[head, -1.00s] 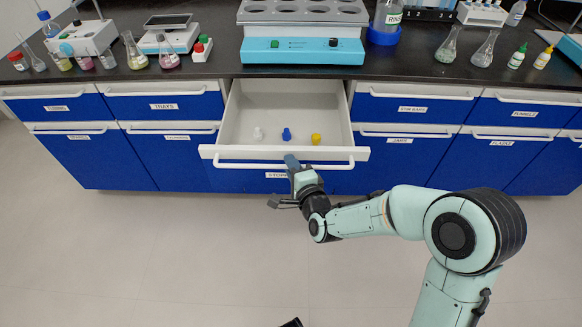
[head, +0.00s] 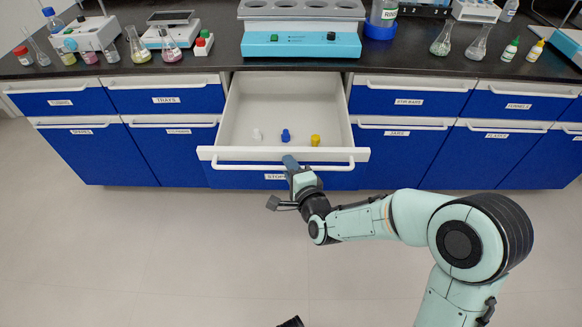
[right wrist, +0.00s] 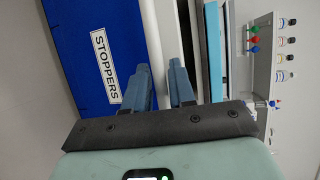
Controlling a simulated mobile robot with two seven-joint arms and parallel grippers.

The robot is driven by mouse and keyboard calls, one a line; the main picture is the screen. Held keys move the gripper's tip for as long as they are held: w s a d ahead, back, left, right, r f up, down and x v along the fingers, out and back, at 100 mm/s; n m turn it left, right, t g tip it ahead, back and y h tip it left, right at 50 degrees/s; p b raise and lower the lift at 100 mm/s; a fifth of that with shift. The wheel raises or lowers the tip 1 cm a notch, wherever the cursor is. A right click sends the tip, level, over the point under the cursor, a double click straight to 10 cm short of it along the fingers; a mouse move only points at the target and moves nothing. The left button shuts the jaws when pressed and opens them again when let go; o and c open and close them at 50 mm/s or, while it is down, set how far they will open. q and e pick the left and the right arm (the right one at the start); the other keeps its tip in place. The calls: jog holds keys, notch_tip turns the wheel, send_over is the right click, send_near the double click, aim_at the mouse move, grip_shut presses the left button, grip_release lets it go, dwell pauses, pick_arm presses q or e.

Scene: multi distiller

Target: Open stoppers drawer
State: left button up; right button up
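The stoppers drawer (head: 240,110) stands pulled out far from the blue cabinet in the head view. Inside lie a white stopper (head: 257,134), a blue stopper (head: 285,135) and a yellow stopper (head: 315,140). Its white handle (head: 235,167) runs along the front. My right gripper (head: 290,162) is at the middle of this handle. In the right wrist view its two blue-grey fingers (right wrist: 161,80) stand close together around the handle, beside the blue front with the STOPPERS label (right wrist: 106,66).
Closed blue drawers flank the open one, such as the trays drawer (head: 165,99) and the stir bars drawer (head: 410,101). The dark counter (head: 225,50) above holds flasks, bottles and a teal device (head: 300,45). The floor (head: 150,250) in front is clear.

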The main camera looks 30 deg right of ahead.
pick_arm(q)
jog(key=shift+w+d+r+t+p, duration=0.15)
jog(key=shift+w+r+t+p, duration=0.25)
jog(key=shift+w+r, duration=0.55)
pick_arm(e)
jog(key=v, duration=0.7)
jog(key=shift+s, duration=0.25)
jog(key=shift+a, duration=0.1)
